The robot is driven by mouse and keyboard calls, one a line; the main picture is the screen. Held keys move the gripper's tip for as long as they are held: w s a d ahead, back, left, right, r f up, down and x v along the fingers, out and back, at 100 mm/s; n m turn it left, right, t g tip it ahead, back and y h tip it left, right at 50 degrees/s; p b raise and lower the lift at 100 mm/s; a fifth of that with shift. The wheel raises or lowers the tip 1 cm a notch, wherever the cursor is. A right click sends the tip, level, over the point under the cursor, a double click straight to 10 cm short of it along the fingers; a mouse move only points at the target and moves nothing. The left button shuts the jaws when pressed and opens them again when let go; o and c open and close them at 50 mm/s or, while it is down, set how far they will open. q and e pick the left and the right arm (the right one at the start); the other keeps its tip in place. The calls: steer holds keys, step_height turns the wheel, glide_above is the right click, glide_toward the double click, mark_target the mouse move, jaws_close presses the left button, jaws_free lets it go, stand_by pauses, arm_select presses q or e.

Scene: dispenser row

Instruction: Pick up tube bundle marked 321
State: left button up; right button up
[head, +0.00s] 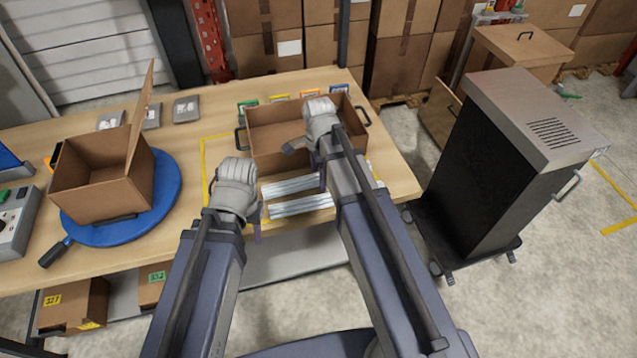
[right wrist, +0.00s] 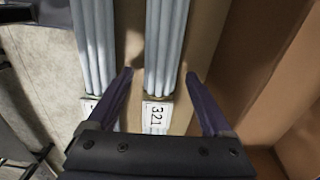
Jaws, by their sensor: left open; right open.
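The tube bundle marked 321 (right wrist: 165,45) is a set of pale grey tubes with a white 321 label (right wrist: 157,113). In the right wrist view it lies between the two spread fingers of my right gripper (right wrist: 158,75), which is open and empty. In the head view the bundle (head: 290,185) lies on the table just in front of the open box, partly hidden by my right arm. My right gripper (head: 319,117) shows there over the box's front. My left gripper (head: 236,180) is open, left of the bundles; its fingers are hard to make out.
A second, similar bundle (head: 301,205) lies parallel, nearer me; its label is unreadable. The open cardboard box (head: 265,128) stands behind both. Another box (head: 98,192) sits on a blue turntable (head: 168,188) at left. A dark cabinet (head: 500,170) stands right of the table.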

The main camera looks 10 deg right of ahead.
steer(key=shift+r, duration=0.1)
jaws_close()
stand_by(0.5)
